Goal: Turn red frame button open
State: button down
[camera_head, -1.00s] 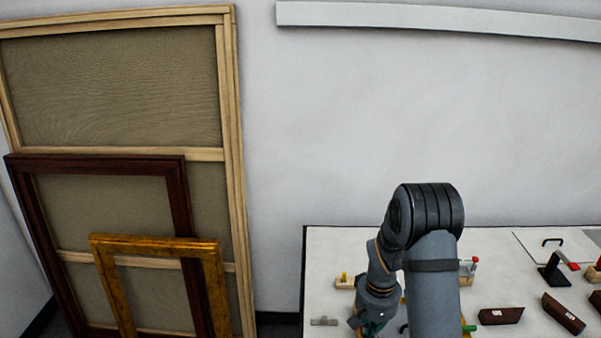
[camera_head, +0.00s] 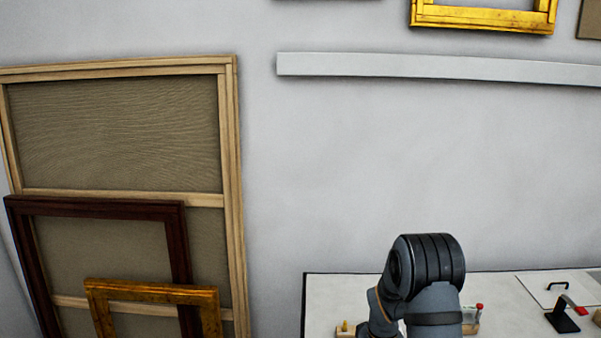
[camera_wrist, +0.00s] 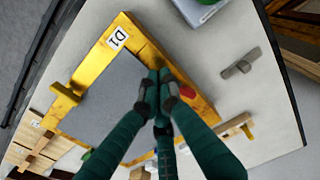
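In the wrist view a gold frame (camera_wrist: 146,42) labelled D1 lies on the pale table around a grey panel (camera_wrist: 108,98). A red button (camera_wrist: 187,91) sits on the frame's right side, partly hidden by a finger. My gripper (camera_wrist: 163,84) has its teal fingers drawn together, with the tips just left of the red button. I see nothing held between them. I cannot tell whether a finger touches the button. The button's turn angle is unclear. In the head view the gripper is below the picture, and the frame on the table does not show.
A yellow knob (camera_wrist: 64,93) sticks out on the frame's left. A green piece (camera_wrist: 87,154) is partly hidden at the bottom. A grey metal plate (camera_wrist: 240,66) and a wooden block (camera_wrist: 230,127) lie to the right. A black stand (camera_head: 562,318) is on the table at right.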

jog(key=shift+w+a+b, duration=0.25)
jog(key=shift+a+b, duration=0.2)
jog(key=shift+b, duration=0.15)
jog(key=shift+s, duration=0.15)
jog(key=shift+s+r, duration=0.1)
jog(key=shift+s, duration=0.15)
notch_tip(320, 180, up, 6)
jog(key=p, duration=0.4)
jog(key=shift+s, duration=0.15)
